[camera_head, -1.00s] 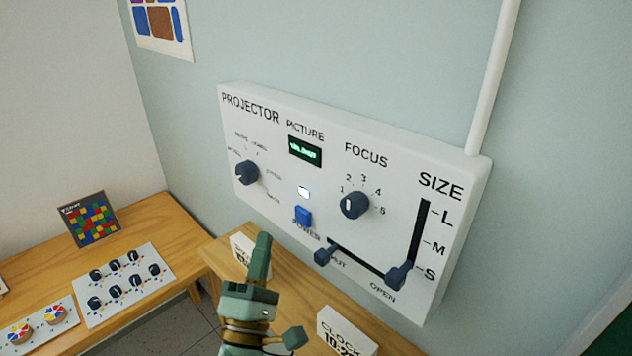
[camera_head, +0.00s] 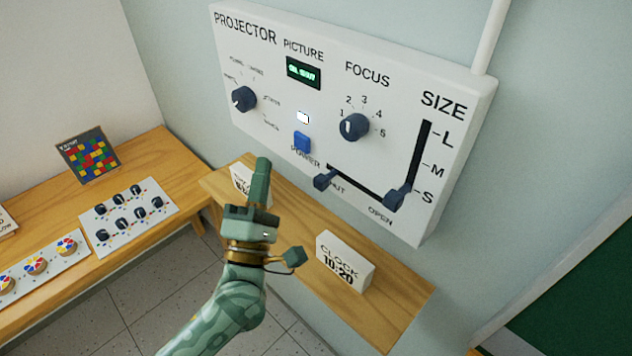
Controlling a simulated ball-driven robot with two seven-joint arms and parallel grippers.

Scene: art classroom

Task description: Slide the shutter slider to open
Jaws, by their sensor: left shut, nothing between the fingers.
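The white projector panel (camera_head: 290,95) is on the wall. Its shutter slider has a dark blue-grey handle (camera_head: 324,178) at the left end of a horizontal black slot (camera_head: 358,182), by the partly hidden word SHUT. The word OPEN is under the slot's right end. My left gripper (camera_head: 261,178) is shut and empty, fingers pointing up, left of the shutter handle in the picture and apart from it. My right gripper is not in view.
The size slider's handle (camera_head: 397,198) is at S, close to the slot's OPEN end. A blue power button (camera_head: 302,141) and focus knob (camera_head: 354,127) are above. A wooden shelf (camera_head: 395,300) below holds a clock block (camera_head: 345,262).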

